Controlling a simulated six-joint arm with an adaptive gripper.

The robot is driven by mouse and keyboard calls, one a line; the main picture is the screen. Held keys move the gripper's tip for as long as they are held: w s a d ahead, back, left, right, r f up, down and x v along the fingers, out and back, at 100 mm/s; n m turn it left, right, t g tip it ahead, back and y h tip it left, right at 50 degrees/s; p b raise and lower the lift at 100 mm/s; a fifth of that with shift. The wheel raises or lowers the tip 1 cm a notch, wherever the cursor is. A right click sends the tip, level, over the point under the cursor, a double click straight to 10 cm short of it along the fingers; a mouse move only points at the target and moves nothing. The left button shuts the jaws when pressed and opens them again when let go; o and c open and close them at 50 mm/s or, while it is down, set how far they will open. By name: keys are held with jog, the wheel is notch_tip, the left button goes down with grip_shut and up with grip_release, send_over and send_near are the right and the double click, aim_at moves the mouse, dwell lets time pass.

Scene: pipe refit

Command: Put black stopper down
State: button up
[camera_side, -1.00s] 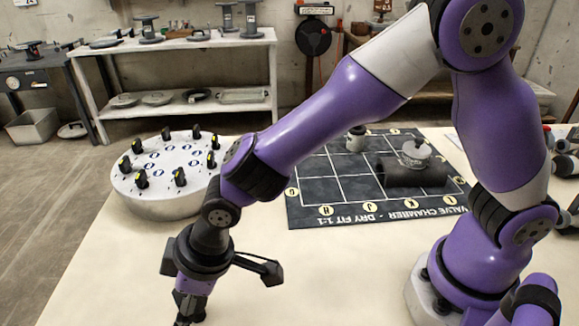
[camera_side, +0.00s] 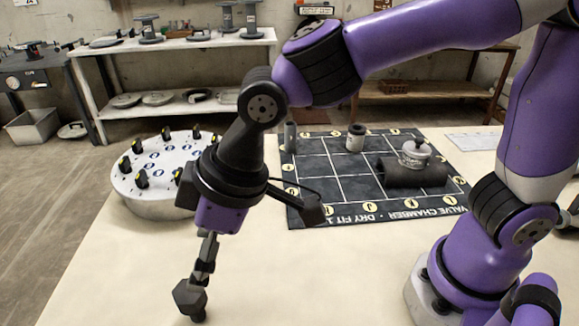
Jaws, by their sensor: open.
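The jaws are open.
A round white stand (camera_side: 160,205) with several black-and-yellow knobs is behind my gripper. A black gridded mat (camera_side: 335,205) lies to the right, bearing a dark pipe (camera_side: 420,176), a white-topped fitting (camera_side: 414,150), a small pot (camera_side: 356,140) and a grey cylinder (camera_side: 290,137). The front table is clear.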

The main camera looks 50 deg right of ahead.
jog(key=s+d+r+m+t+h, duration=0.1)
jog(key=s+d+r+m, duration=0.1)
jog(key=d, duration=0.9)
jog(key=s+d+r+m+t+h, duration=0.1)
jog(key=s+d+r+m+h, duration=0.1)
jog(key=s+d+m, duration=0.2)
jog(key=d+m, duration=0.3)
jog(key=d, duration=0.5)
jog(key=shift+d, duration=0.3)
